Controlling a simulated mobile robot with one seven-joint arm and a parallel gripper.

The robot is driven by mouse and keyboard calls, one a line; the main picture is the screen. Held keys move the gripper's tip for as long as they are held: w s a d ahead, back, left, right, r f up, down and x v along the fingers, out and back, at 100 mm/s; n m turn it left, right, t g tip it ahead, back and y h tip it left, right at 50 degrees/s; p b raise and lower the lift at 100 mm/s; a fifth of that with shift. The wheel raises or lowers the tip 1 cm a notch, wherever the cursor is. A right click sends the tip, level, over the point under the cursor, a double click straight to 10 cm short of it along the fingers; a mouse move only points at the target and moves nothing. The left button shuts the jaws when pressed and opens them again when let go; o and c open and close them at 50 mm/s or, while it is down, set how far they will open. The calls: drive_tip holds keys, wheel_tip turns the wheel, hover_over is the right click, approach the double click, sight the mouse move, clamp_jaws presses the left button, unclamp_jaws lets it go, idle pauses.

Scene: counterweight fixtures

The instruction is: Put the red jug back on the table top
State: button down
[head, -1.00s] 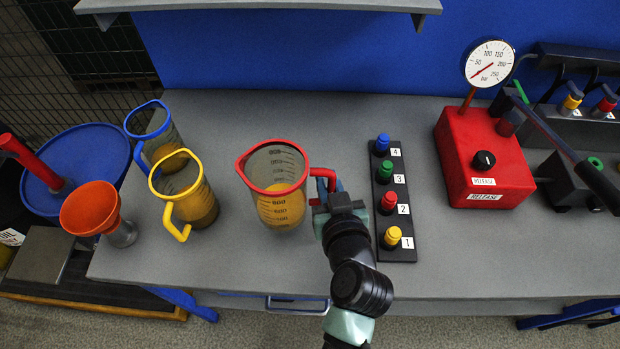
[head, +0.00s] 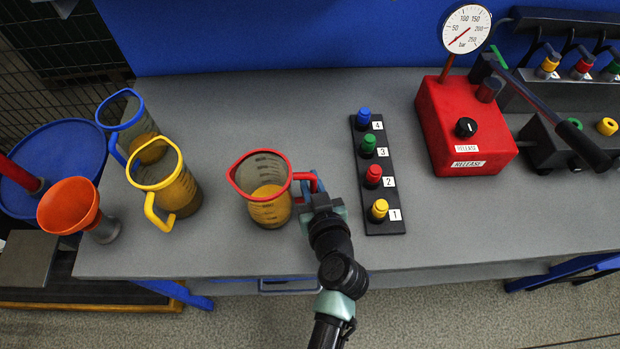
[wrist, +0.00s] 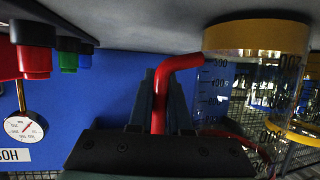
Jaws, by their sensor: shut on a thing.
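The red jug (head: 268,205), clear with a red rim and handle and some amber liquid, is upright over the grey table top (head: 300,105). My gripper (head: 313,188) is at its right side, shut on the red handle. In the wrist view, which is upside down, the handle (wrist: 160,100) runs between the fingers and the jug (wrist: 220,90) stands beside them. Its base is close to the table top (wrist: 150,20); I cannot tell whether it touches. The fingertips are partly hidden behind the handle.
A yellow jug (head: 180,195) and a blue jug (head: 135,130) stand to the left. A strip of numbered buttons (head: 378,170) is close on the right, then a red gauge box (head: 455,125). An orange funnel (head: 68,207) is at far left. Table behind the jug is clear.

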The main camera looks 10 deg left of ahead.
drive_tip(key=c, duration=0.9)
unclamp_jaws()
drive_tip(key=shift+f, duration=0.1)
drive_tip(key=shift+o, duration=0.2)
